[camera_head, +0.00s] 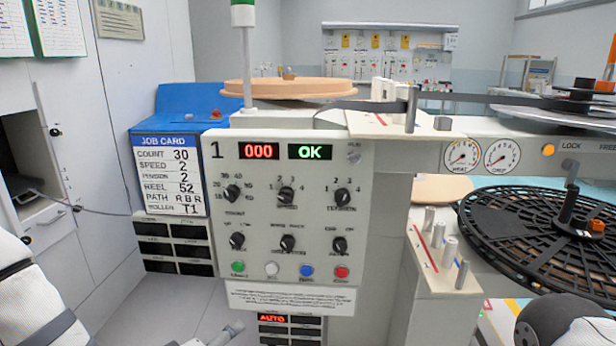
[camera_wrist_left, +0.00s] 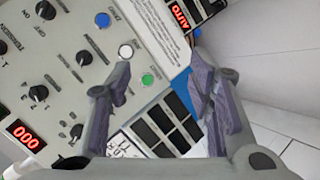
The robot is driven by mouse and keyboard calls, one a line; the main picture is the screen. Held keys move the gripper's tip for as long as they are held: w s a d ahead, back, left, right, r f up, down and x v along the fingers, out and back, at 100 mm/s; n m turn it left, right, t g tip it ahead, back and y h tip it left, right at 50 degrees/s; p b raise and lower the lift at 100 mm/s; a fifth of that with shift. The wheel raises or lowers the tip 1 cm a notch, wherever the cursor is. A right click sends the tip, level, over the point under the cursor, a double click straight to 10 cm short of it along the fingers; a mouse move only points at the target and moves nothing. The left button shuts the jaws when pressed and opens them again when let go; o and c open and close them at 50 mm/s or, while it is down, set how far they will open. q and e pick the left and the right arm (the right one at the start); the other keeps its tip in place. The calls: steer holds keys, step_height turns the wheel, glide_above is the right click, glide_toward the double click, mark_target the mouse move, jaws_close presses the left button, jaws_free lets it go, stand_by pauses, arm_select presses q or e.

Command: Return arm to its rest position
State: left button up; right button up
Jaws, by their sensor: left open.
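My left arm (camera_head: 35,310) enters the head view at the lower left. The left gripper (camera_wrist_left: 162,78) shows in the left wrist view with its two fingers spread apart and nothing between them. It is in front of the control panel (camera_wrist_left: 70,60), near the green and white buttons; whether it touches the panel is hard to tell. In the head view the panel (camera_head: 270,170) stands upright at centre, with red 000 and green OK displays, several black knobs and a row of coloured buttons. A dark rounded part of my right arm (camera_head: 565,320) shows at the lower right; its gripper is out of view.
A blue job card (camera_head: 170,178) stands left of the panel. A black reel (camera_head: 545,240) lies at the right, beside a post block (camera_head: 440,255) and two dial gauges (camera_head: 483,154). A wooden disc (camera_head: 290,87) is behind the panel. Open floor (camera_head: 180,310) shows at the lower left.

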arm_select(q)
steer(key=s+f+m+g, duration=0.4)
steer(key=s+f+g, duration=0.2)
steer(key=s+f, duration=0.65)
steer(key=s+a+f+m+g+y, duration=0.1)
steer(key=s+a+g, duration=0.1)
steer(key=s, duration=0.7)
steer(key=s+a+f+m+g+p, duration=0.1)
steer(key=s+a+m+g, duration=0.1)
steer(key=s, duration=0.7)
steer(key=s+a+f+m+g+y, duration=0.1)
steer(key=s+g, duration=0.3)
steer(key=s, duration=0.5)
steer(key=shift+s+a+m+g+y+p, duration=0.2)
steer(key=shift+a+m+g+y+p, duration=0.1)
steer(key=shift+a+m, duration=0.4)
arm_select(e)
steer(key=shift+w+r+t, duration=0.5)
steer(key=shift+w+r, duration=0.65)
arm_select(q)
steer(key=shift+w, duration=0.1)
